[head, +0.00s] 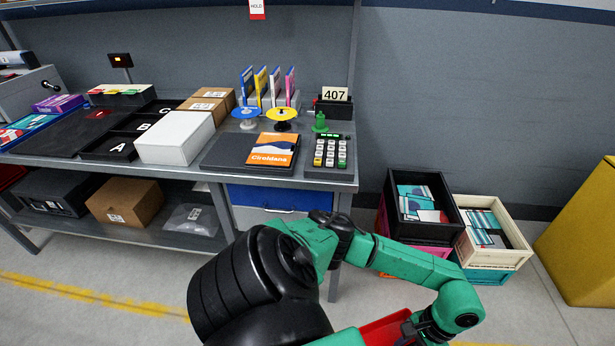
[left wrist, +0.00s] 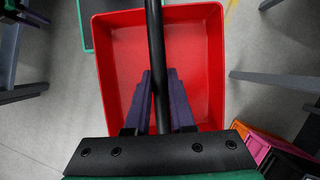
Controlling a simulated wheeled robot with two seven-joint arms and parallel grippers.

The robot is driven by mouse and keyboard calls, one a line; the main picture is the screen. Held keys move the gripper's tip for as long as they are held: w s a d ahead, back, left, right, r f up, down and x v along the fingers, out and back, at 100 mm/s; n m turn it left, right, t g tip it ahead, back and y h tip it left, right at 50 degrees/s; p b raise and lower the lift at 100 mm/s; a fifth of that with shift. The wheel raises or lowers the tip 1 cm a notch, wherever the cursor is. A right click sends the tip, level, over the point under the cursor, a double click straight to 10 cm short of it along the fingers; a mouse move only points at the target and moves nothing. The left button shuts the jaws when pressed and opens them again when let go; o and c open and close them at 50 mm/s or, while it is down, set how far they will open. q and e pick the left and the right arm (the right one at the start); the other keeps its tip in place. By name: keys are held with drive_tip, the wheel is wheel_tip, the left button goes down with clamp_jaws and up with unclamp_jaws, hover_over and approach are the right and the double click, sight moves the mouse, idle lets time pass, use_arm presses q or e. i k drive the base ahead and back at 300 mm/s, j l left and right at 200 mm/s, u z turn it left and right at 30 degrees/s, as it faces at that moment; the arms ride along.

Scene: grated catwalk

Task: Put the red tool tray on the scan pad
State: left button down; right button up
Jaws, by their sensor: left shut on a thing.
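The red tool tray (left wrist: 208,60) is an open box with a dark bar handle across its middle, and it looks empty in the left wrist view. My left gripper (left wrist: 160,75) is shut on the handle. In the head view only part of the red tray (head: 385,329) shows at the bottom edge, low in front of the bench and beside my wrist; the fingers are hidden there. A flat dark pad (head: 58,138) with a small red mark lies on the left part of the bench top; it looks like the scan pad, but I cannot be sure. My right gripper is not in view.
Stacked crates (head: 425,228) and a yellow cabinet (head: 585,240) stand right.

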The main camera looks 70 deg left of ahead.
sight(63, 137)
drive_tip(key=k+j+u, duration=0.2)
drive_tip(key=u, duration=0.25)
drive_tip(key=k+j+u, duration=0.2)
drive_tip(key=u, duration=0.25)
drive_tip(key=k+j+u, duration=0.1)
drive_tip(key=j+u, duration=1.1)
drive_tip(key=j, duration=1.55)
